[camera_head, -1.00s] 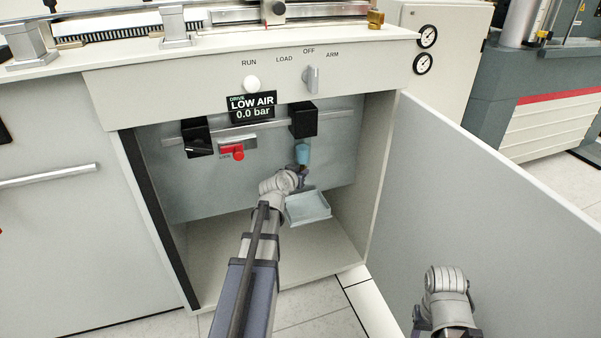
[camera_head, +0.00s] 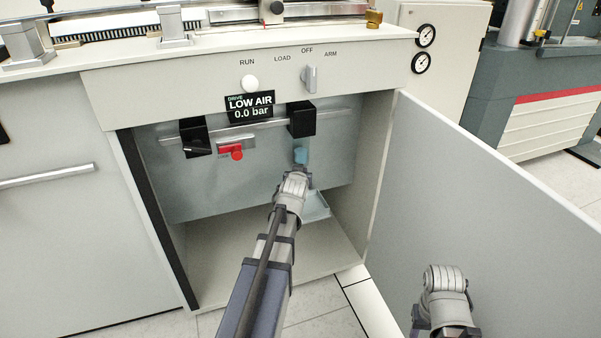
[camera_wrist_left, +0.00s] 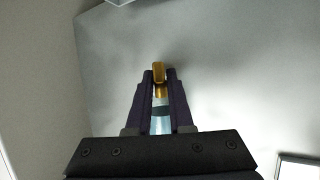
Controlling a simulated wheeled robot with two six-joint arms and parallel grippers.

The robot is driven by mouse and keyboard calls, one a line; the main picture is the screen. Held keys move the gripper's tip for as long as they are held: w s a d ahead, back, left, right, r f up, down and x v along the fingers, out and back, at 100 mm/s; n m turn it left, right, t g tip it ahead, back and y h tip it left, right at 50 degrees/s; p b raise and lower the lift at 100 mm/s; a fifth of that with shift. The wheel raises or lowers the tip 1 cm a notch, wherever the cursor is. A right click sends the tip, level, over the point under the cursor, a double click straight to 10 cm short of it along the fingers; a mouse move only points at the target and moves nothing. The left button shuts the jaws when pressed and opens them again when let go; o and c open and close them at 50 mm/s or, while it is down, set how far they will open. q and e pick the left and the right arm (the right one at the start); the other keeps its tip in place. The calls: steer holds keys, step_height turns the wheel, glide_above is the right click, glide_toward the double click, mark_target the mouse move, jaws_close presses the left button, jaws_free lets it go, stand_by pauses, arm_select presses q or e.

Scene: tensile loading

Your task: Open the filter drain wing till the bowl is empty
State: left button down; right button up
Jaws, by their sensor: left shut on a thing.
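The filter bowl (camera_head: 301,155) is a blue translucent cup under a black filter head (camera_head: 302,119) inside the open cabinet. The brass drain wing (camera_wrist_left: 159,72) shows at the fingertips in the left wrist view, with the bluish bowl (camera_wrist_left: 160,124) between the fingers behind it. My left gripper (camera_wrist_left: 159,78) is shut on the wing. In the head view my left wrist hides the wing and the fingertips. Whether liquid is left in the bowl cannot be told. My right arm shows at the lower right, its fingers out of view.
A drip tray (camera_head: 318,207) sits below the filter, partly behind my left arm. The display (camera_head: 250,107) reads LOW AIR, 0.0 bar. A red valve knob (camera_head: 237,152) and a black unit (camera_head: 196,137) are at the left. The open door (camera_head: 480,210) stands at the right.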

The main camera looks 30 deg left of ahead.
arm_select(q)
steer(key=shift+s, duration=0.1)
steer(key=c, duration=0.9)
jaws_free()
steer(key=p+v, duration=0.3)
steer(key=v, duration=0.4)
steer(key=shift+s+d+r, duration=0.15)
steer(key=shift+s, duration=0.15)
